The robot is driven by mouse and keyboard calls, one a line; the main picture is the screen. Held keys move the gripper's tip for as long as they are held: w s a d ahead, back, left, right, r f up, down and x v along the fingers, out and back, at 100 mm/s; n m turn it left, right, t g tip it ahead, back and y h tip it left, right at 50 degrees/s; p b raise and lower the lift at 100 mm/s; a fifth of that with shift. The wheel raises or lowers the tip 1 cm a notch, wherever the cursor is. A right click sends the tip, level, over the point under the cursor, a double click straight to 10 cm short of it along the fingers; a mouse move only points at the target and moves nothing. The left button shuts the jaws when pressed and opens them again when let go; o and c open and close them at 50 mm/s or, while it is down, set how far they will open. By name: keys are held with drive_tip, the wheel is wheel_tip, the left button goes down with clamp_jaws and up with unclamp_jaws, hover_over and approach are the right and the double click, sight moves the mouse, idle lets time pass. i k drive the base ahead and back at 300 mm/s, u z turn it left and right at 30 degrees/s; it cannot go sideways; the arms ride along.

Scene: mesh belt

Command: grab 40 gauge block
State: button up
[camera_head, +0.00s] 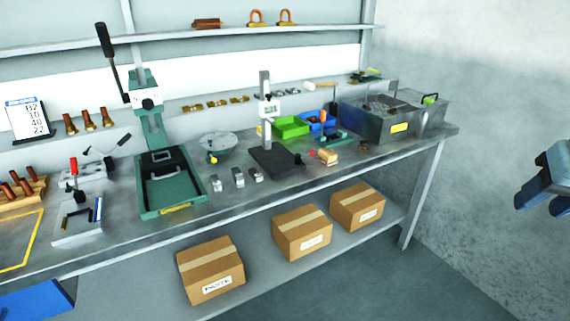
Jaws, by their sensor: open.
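Several small metal blocks stand in a row near the front of the bench, between the green press and the black-based height gauge: a left one (215,183), a middle one (238,178) and a right one (256,173). They look like gauge blocks, but their markings are too small to read, so I cannot tell which is 40. My gripper (540,202) is at the right edge, partly cut off by the frame. It is open and empty, well to the right of the bench and far from the blocks.
The green press (168,180) stands left of the blocks. The height gauge (268,110) stands right of them. A number card (26,118) stands at left. Green and blue bins (290,127) and a grey tank (380,118) are farther right. Cardboard boxes (210,268) sit on the lower shelf.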

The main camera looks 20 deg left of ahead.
sight(238, 176)
drive_tip(key=u, duration=0.45)
drive_tip(key=i, duration=0.15)
drive_tip(key=z, duration=2.1)
drive_tip(key=k, duration=2.35)
drive_tip(key=u, duration=1.1)
drive_tip(key=i, duration=1)
